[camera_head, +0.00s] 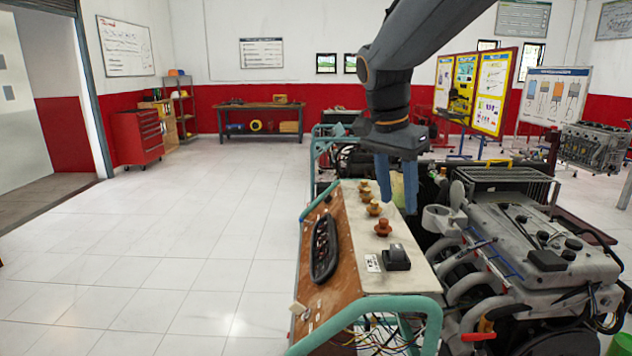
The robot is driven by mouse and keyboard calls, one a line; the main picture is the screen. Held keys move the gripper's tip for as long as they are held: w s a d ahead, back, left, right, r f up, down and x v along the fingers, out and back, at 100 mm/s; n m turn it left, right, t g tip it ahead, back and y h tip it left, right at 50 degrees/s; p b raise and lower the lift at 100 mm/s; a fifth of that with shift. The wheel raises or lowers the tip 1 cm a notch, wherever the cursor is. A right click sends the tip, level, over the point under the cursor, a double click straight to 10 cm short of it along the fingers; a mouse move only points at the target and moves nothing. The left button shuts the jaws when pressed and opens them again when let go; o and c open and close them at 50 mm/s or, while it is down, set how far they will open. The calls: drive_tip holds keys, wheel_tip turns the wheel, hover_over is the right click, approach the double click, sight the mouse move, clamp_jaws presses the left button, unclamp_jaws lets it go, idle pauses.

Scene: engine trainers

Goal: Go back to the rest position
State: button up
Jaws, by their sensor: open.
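My gripper (397,188) hangs from my arm at the upper middle right of the head view, pointing down. Its blue fingers are apart and nothing shows between them. It is over the far right part of a panel box with a white top (408,270) and a wooden front (335,270). On the white top stand an orange-brown knob (383,228), several brass-coloured knobs (374,208) in a row, and a black block (396,257). The fingertips are near the right edge of the top; whether they touch anything cannot be told.
An engine (540,240) on a stand fills the right. A teal tube frame (370,318) runs around the panel, with loose wires below. White tiled floor (180,250) is clear on the left. A red tool cabinet (138,138) and a workbench (262,107) stand at the back.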

drive_tip(key=s+d+f+n+t+y, duration=0.1)
drive_tip(key=s+d+f+n+y, duration=0.15)
drive_tip(key=s+f+n, duration=1.1)
wheel_tip(320, 180, down, 18)
drive_tip(key=s+m+g+b, duration=0.1)
drive_tip(key=s+m+b, duration=0.1)
drive_tip(key=b, duration=0.8)
drive_tip(key=shift+s+d+m+g, duration=0.2)
drive_tip(key=shift+s+m+g, duration=0.1)
drive_tip(key=shift+s+m, duration=0.1)
